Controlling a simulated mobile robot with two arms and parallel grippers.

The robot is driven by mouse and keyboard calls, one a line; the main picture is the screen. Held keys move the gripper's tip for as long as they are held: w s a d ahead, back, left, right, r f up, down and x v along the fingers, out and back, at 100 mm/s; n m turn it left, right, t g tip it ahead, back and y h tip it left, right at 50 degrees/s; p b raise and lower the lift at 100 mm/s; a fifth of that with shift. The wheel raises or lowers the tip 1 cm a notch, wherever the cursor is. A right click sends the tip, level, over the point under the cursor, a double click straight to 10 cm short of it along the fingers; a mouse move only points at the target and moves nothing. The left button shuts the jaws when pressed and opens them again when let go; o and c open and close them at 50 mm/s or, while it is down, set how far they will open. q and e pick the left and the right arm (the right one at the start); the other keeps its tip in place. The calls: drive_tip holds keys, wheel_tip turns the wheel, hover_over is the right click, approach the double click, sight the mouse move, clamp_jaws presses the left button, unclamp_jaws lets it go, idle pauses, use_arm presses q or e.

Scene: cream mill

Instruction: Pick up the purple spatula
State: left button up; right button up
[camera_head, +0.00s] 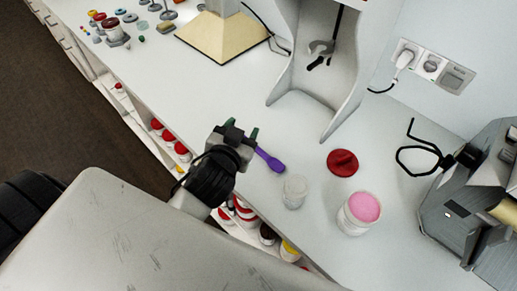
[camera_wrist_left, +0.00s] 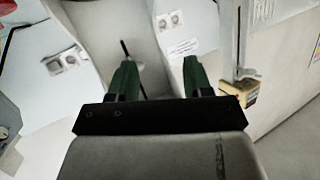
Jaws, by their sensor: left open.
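The purple spatula (camera_head: 270,161) lies on the white counter in the head view, just to the right of my left gripper (camera_head: 241,130). Its dark purple end is toward the right, and its other end is hidden behind the gripper. The left gripper is open, its two green fingers apart with nothing visible between them. In the wrist view the left gripper (camera_wrist_left: 160,78) also shows open and empty, and the spatula is not visible there. I cannot tell whether the gripper touches the spatula. My right gripper is in neither view.
A clear glass (camera_head: 295,191), a red lid (camera_head: 342,162) and a white jar with pink content (camera_head: 354,220) stand right of the spatula. A grey machine (camera_head: 470,205) is at the far right. A white stand (camera_head: 325,80) is behind. Shelves with jars are below the counter edge.

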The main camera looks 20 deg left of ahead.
use_arm(q)
drive_tip(key=w+d+r+m+t+h, duration=0.3)
drive_tip(key=w+d+r+t+h, duration=0.15)
drive_tip(key=r, duration=0.35)
drive_tip(key=s+d+r+m+g+h, duration=0.1)
drive_tip(key=d+r+m+g+h, duration=0.3)
drive_tip(key=d+m+h, duration=0.75)
drive_tip(key=m+g+y, duration=0.7)
drive_tip(key=g+y, duration=0.7)
drive_tip(key=g, duration=0.1)
approach(261, 152)
drive_tip(key=w+a+r, duration=0.1)
drive_tip(key=a+r, duration=0.1)
drive_tip(key=a, duration=0.1)
drive_tip(key=f, duration=0.2)
drive_tip(key=f+p, duration=0.1)
drive_tip(key=f, duration=0.2)
drive_tip(key=shift+w+d, duration=0.1)
drive_tip(key=shift+w, duration=0.15)
drive_tip(key=f+p, duration=0.1)
drive_tip(key=f, duration=0.1)
drive_tip(key=f+p, duration=0.1)
drive_tip(key=f, duration=0.2)
drive_tip(key=shift+w+a+f, duration=0.15)
drive_tip(key=shift+a+f, duration=0.05)
drive_tip(key=shift+f, duration=0.35)
clamp_jaws()
